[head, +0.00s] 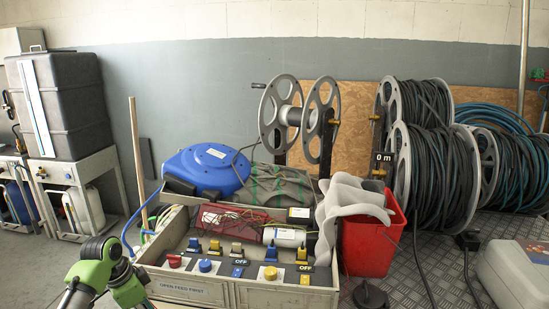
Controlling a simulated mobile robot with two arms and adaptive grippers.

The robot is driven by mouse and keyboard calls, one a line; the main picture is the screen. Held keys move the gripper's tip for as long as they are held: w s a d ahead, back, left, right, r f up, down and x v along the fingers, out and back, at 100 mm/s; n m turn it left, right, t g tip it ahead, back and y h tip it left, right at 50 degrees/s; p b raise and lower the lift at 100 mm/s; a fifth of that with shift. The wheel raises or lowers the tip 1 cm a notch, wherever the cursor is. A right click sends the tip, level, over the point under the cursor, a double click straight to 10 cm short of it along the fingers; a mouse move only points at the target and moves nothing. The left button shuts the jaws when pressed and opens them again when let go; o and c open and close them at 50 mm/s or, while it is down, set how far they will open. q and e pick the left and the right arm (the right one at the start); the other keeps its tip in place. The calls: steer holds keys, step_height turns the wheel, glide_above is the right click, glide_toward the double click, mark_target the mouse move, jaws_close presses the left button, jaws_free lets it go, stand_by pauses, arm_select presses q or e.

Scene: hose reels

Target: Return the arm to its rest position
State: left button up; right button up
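Part of my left arm, with green and black links, shows at the lower left of the head view, in front of the grey control crate (190,291). The arm bends at a black ribbed joint and runs out of the bottom of the picture. No gripper fingers show on it. My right arm and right gripper are not in view. I cannot see whether either gripper holds anything.
The crate holds switches and a red-wrapped item (232,222). A blue hose reel (208,168) and an empty grey reel (279,112) stand behind it. A red bucket (368,247) and full hose reels (436,170) are right. Floor at left is partly clear.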

arm_select(q)
steer(key=s+d+f+n+y, duration=0.1)
steer(key=s+d+f, duration=0.45)
steer(key=s, duration=0.25)
steer(key=s+d+f+n, duration=0.1)
steer(key=s+d+f, duration=0.3)
steer(key=s+f, duration=0.25)
steer(key=s+d+r+n+t, duration=0.1)
steer(key=s+r+n, duration=0.15)
steer(key=s, duration=0.75)
steer(key=s+d+r+n+t, duration=0.15)
steer(key=s+n, duration=0.25)
steer(key=s, duration=0.6)
step_height(320, 180, down, 23)
steer(key=g, duration=0.2)
steer(key=s+a+f+g+y+p, duration=0.1)
steer(key=s+a+f, duration=0.1)
steer(key=s+f, duration=1.5)
steer(key=shift+s+a+f+m, duration=0.35)
steer(key=shift+s+a, duration=0.05)
steer(key=shift+s, duration=0.5)
steer(key=shift+g, duration=0.25)
